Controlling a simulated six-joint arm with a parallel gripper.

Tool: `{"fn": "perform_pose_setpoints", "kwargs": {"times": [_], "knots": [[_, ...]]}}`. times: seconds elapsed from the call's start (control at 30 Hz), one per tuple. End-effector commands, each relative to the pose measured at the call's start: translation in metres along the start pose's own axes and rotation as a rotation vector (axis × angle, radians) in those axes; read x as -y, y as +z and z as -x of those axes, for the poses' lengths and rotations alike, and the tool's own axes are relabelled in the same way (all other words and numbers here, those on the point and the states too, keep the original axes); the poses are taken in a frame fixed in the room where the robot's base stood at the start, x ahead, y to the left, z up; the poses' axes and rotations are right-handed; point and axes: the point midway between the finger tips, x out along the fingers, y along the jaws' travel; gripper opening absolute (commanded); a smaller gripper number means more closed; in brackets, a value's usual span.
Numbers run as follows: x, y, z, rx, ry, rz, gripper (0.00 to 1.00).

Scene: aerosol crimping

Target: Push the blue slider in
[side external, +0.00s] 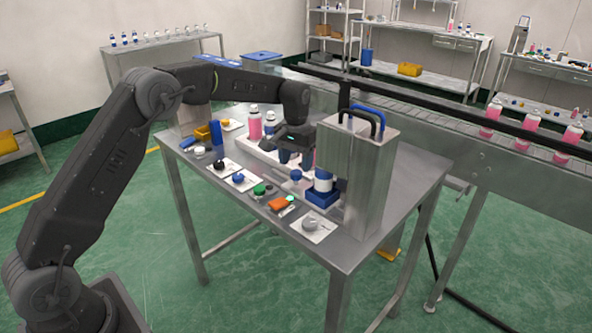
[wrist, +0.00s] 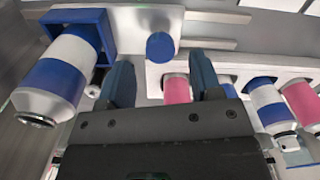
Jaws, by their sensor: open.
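The blue slider (side external: 321,197) is a blue block at the foot of the grey crimping machine (side external: 360,165). A blue-and-white can (side external: 323,181) stands on it. In the wrist view the slider (wrist: 108,30) is at the upper left around one end of the can (wrist: 60,75). A round blue knob (side external: 296,175) is beside the slider; it also shows in the wrist view (wrist: 161,47), on a light plate. My gripper (side external: 294,160) is above the table, left of the machine. In the wrist view its fingers (wrist: 161,75) are apart, with the knob beyond the gap and nothing visibly held.
A white tray (side external: 262,152) with pink and blue-and-white bottles is beside my gripper. White cards with coloured caps (side external: 238,178) line the table's front left. A conveyor (side external: 460,110) with pink bottles runs behind the machine.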

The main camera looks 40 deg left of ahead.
Motion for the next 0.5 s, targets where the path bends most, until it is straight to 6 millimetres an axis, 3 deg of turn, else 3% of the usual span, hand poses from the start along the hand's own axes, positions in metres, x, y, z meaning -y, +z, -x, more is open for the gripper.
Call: {"fn": "perform_pose_setpoints", "kwargs": {"times": [0.2, 0.5], "knots": [[0.000, 0.000, -0.026, 0.000, 0.000, 0.000, 0.59], [0.000, 0.000, -0.032, -0.002, 0.000, 0.000, 0.59]]}}
